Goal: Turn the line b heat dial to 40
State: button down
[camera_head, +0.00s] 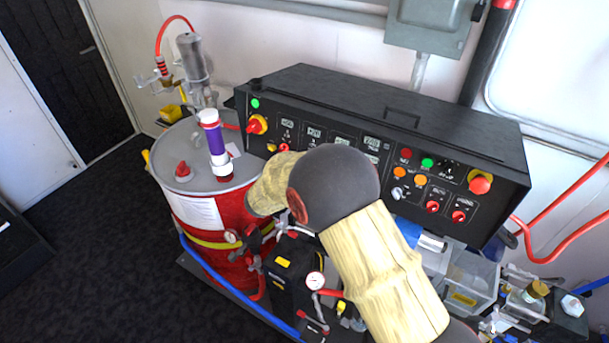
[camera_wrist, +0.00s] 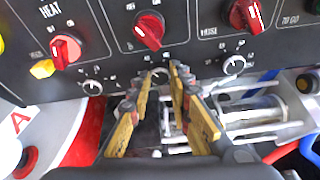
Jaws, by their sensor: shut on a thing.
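The black control panel (camera_head: 305,92) runs along the wall in the head view. In the wrist view a row of small dials with white scales sits under red knobs. My gripper (camera_wrist: 163,73) has its yellow-sided fingers on both sides of the middle small dial (camera_wrist: 160,74), the line b heat dial, and is shut on it. The fingers cover much of it, and its pointer and setting cannot be read. Another small dial (camera_wrist: 92,87) is at its left and one more (camera_wrist: 234,65) at its right. In the head view my arm hides the gripper and these dials.
Red knobs (camera_wrist: 148,30) stand out just above the dials, with a yellow button (camera_wrist: 42,69) at the left. A red drum (camera_head: 215,230) with a grey lid stands left of my arm. Hoses, gauges and a clear bin (camera_head: 463,282) crowd the space below the panel.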

jog(key=shift+f, duration=0.1)
jog(key=c, duration=1.7)
grip_release()
jog(key=shift+o, duration=0.3)
jog(key=v, duration=1.2)
jog(key=shift+a, duration=0.1)
